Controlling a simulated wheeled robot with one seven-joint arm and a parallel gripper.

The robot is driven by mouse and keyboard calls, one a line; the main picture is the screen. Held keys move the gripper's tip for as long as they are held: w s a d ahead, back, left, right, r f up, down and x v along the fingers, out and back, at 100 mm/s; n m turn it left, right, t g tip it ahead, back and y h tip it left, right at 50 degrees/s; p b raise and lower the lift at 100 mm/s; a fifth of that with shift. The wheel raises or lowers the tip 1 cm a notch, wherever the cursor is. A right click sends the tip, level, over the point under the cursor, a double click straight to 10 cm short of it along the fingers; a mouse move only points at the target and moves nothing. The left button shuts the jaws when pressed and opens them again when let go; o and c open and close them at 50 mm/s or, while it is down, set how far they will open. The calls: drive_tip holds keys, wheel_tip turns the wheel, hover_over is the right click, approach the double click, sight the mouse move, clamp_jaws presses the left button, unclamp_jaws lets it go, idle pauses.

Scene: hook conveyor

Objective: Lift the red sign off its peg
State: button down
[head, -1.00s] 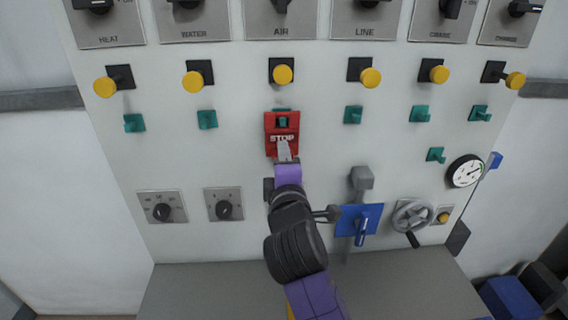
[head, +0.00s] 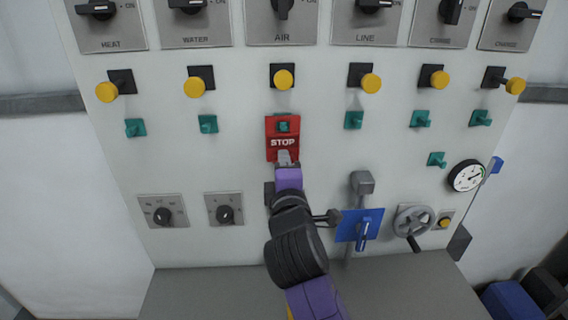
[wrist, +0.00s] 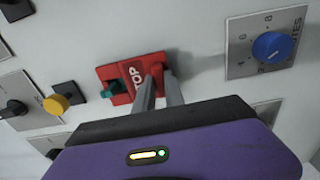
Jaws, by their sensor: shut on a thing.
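The red sign (head: 282,143), marked STOP, hangs on a green peg (head: 283,126) below the AIR dial. The peg shows through an opening in the sign's upper part. My gripper (head: 285,158) is shut on the sign's lower edge. In the wrist view, the sign (wrist: 116,72) lies near the panel with the green peg (wrist: 112,91) through it, and the fingers of my gripper (wrist: 160,80) meet its lower end. The exact contact between the fingertips is partly hidden.
Other green pegs, such as the one on the left (head: 208,124), line the panel and look bare. Yellow knobs (head: 283,79) stick out above them. A blue plate with a lever (head: 361,226) and a handwheel (head: 413,221) stand out at lower right.

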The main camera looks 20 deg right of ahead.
drive_tip(key=shift+r+p, duration=0.65)
drive_tip(key=shift+p, duration=0.05)
drive_tip(key=shift+p+v, duration=0.5)
drive_tip(key=shift+v, duration=1.95)
drive_tip(key=v, duration=0.8)
drive_tip(key=shift+p, duration=0.35)
